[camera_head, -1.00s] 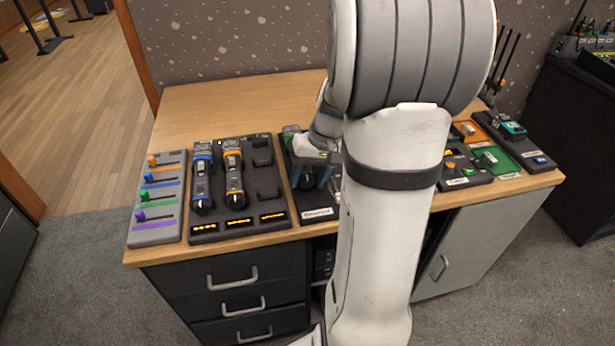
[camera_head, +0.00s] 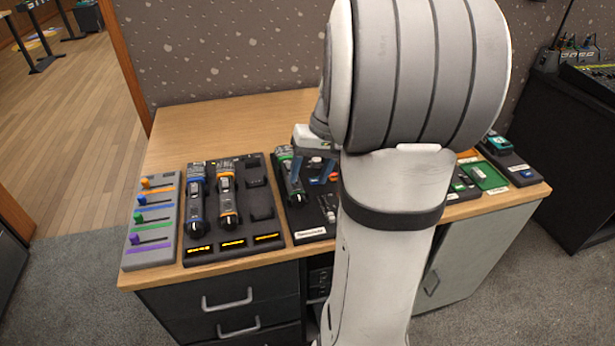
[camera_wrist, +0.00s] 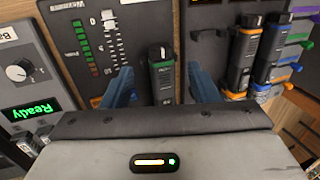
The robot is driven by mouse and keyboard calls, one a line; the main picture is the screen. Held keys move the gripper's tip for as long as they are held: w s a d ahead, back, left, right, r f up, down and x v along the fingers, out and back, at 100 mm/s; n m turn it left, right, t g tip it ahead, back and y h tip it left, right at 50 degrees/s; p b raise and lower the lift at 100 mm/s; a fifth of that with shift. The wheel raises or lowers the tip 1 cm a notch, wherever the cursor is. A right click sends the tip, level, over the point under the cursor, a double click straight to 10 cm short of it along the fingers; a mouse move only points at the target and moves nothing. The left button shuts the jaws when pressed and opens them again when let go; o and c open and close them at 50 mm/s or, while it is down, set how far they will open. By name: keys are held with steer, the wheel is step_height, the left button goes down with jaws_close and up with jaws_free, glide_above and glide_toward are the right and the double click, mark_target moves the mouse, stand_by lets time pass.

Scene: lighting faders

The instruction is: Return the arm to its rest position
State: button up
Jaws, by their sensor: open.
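My gripper (camera_head: 314,172) has blue fingers and hangs above the dark tray (camera_head: 312,234) in the middle of the desk, partly hidden by my arm. It is open. A black handheld device with a green band (camera_head: 285,165) is on that tray, just left of the fingers in the head view. In the wrist view the green-marked device (camera_wrist: 162,78) shows between the two spread fingers, with a visible gap on each side. My white arm covers much of the desk's right half.
A grey panel with coloured sliders (camera_head: 151,254) is at the desk's left. Beside it a dark dock (camera_head: 235,250) holds blue and orange devices. A green tray (camera_head: 484,177) is at the right. The desk's back left surface (camera_head: 215,125) is clear.

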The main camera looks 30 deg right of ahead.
stand_by(0.4)
steer(key=s+a+r+n+t+h+p, duration=0.1)
steer(key=s+a+r+n+h+p, duration=0.2)
steer(key=s+a+r+p, duration=0.9)
steer(key=a+r+p, duration=0.1)
steer(key=a, duration=0.2)
steer(key=shift+r+t, duration=0.3)
steer(key=shift+t, duration=0.1)
